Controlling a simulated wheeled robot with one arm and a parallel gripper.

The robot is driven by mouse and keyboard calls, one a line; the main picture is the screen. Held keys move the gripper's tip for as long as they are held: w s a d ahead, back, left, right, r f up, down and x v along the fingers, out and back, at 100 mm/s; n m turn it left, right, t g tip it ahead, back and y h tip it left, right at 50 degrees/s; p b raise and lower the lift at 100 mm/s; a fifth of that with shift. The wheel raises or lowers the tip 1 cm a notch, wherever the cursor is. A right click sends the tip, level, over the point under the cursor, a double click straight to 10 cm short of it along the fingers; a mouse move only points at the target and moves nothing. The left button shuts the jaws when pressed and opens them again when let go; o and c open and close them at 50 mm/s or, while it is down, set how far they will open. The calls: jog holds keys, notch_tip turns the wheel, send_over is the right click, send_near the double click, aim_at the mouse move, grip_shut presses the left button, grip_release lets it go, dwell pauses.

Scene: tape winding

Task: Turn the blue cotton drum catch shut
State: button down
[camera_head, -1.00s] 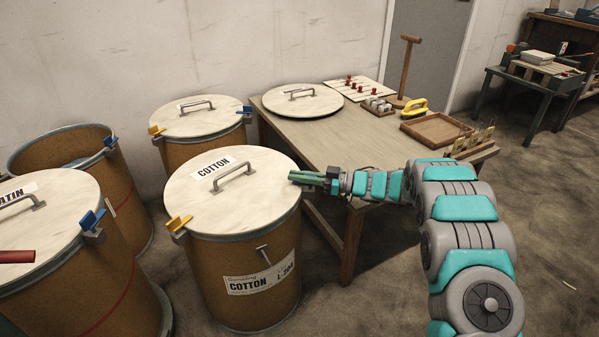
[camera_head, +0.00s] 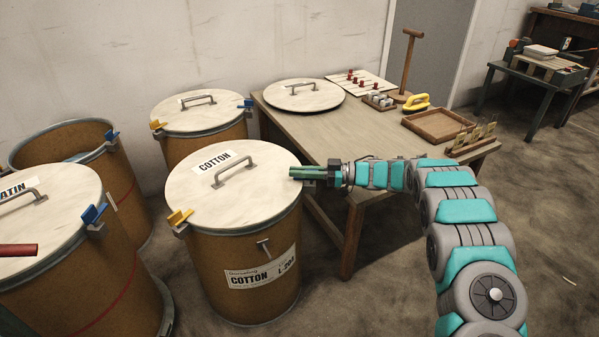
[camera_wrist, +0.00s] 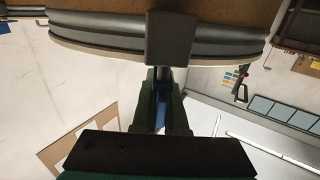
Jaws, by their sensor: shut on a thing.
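The cotton drum (camera_head: 218,290) stands in the middle front, with a pale lid (camera_head: 240,200) marked COTTON lying flat on it. Its yellow catch (camera_head: 179,218) sticks up at the left rim. My gripper (camera_head: 297,173) reaches in from the right to the drum's right rim. In the wrist view, my gripper (camera_wrist: 161,100) is shut on the blue catch (camera_wrist: 161,112), a narrow strip of which shows between the fingers under the grey bracket (camera_wrist: 172,38). In the head view the blue catch is hidden by the fingers, so its angle is hard to tell.
Another lidded drum (camera_head: 200,123) stands behind, the satin drum (camera_head: 55,275) at left, and an open drum (camera_head: 125,185) at back left. The wooden table (camera_head: 335,140) stands close behind my gripper, bearing a loose lid (camera_head: 303,95) and a tray (camera_head: 436,127).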

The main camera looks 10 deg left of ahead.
jog(key=c, duration=1)
grip_release()
jog(key=shift+r, duration=0.1)
jog(key=shift+o, duration=0.2)
jog(key=d+b, duration=0.1)
jog(key=d, duration=0.6)
jog(key=shift+w+d, duration=0.2)
jog(key=shift+d, duration=0.15)
